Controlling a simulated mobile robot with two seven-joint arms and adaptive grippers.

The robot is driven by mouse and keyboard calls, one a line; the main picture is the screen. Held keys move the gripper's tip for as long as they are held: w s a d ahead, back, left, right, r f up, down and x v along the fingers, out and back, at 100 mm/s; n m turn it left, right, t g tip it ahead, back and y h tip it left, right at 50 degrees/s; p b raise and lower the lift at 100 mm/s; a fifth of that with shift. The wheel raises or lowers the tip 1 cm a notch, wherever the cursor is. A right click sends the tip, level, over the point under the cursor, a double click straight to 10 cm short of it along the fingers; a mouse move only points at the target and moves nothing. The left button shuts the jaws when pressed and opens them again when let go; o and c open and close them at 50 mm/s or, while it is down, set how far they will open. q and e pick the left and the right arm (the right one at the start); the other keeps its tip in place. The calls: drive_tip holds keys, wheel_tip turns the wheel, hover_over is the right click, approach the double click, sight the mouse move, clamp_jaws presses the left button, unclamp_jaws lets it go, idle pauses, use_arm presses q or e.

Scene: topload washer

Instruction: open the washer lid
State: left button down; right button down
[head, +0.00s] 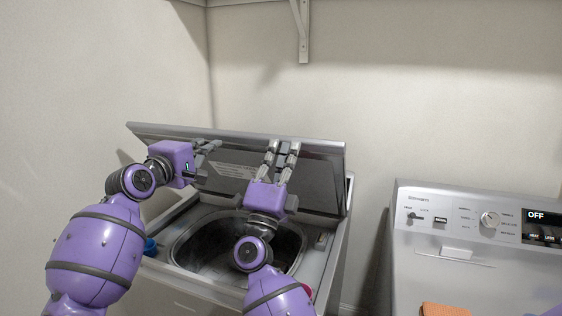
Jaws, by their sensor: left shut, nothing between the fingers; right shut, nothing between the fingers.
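The washer lid (318,178) stands raised and tilted back at the rear of the topload washer, its inner face toward me. The washer's drum opening (205,245) is uncovered below it. My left gripper (217,148) is shut and empty, at the upper left part of the lid's inner face. My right gripper (283,147) is shut and empty, with its fingers up near the lid's top edge right of the middle. I cannot tell whether either gripper touches the lid. My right arm hides part of the drum opening and the washer's front.
A second machine (480,250) with a dial and a display reading OFF stands at the right, with an orange cloth (445,309) at its front. A blue item (150,246) sits at the washer's left edge. Walls close in behind and left; a shelf bracket (302,35) hangs above.

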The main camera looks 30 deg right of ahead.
use_arm(q)
drive_tip(key=c, duration=2.5)
unclamp_jaws()
drive_tip(key=o, duration=0.6)
drive_tip(key=shift+c, duration=0.2)
